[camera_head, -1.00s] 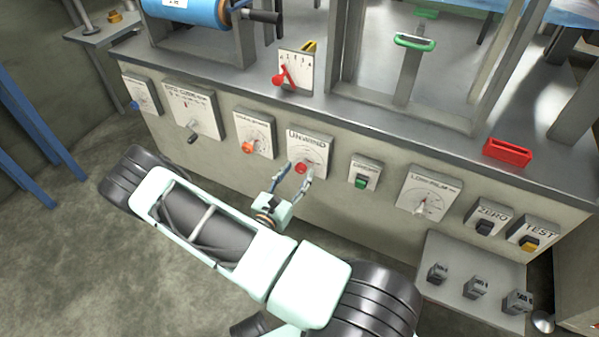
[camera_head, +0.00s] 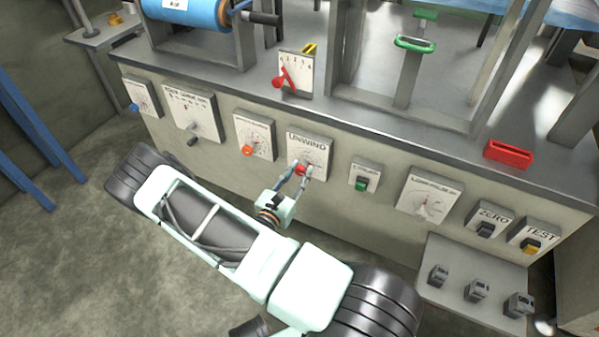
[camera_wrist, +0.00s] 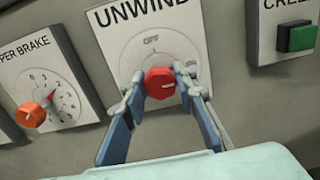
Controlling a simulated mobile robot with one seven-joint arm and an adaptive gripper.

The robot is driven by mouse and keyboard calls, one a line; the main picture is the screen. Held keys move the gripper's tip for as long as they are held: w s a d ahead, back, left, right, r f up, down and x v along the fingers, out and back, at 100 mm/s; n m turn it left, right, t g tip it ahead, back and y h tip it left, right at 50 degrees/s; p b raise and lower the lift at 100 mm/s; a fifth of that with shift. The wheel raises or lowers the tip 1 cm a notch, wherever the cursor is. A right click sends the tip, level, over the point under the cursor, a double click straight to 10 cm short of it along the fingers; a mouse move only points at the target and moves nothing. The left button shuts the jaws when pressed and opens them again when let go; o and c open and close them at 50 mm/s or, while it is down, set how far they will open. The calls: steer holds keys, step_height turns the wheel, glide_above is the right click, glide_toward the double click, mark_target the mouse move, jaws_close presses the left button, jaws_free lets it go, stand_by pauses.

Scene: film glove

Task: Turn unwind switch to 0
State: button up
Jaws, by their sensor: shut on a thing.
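The unwind switch is a red knob (camera_wrist: 160,83) on a white panel labelled UNWIND (camera_wrist: 163,30) in the wrist view. A pale mark on the knob points toward the right. In the head view the gripper (camera_head: 298,174) reaches the knob from below.
A brake panel with an orange knob (camera_wrist: 32,115) is to the left. A green button (camera_wrist: 299,38) is to the right. Farther right are a large dial panel (camera_head: 429,195) and the ZERO (camera_head: 489,217) and TEST (camera_head: 532,235) switches.

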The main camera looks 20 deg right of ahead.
steer(key=n+p, duration=0.2)
steer(key=n, duration=0.2)
steer(key=shift+a+r+n, duration=0.1)
steer(key=shift+n, duration=0.2)
steer(key=n+p, duration=0.1)
steer(key=n, duration=0.3)
steer(key=shift+n, duration=0.3)
steer(key=n+p, duration=0.1)
steer(key=n, duration=0.3)
steer(key=shift+n, duration=0.3)
steer(key=shift+f+n, duration=0.2)
steer(key=shift+n, duration=1.9)
steer(key=o, duration=1.2)
steer(key=shift+c, duration=0.2)
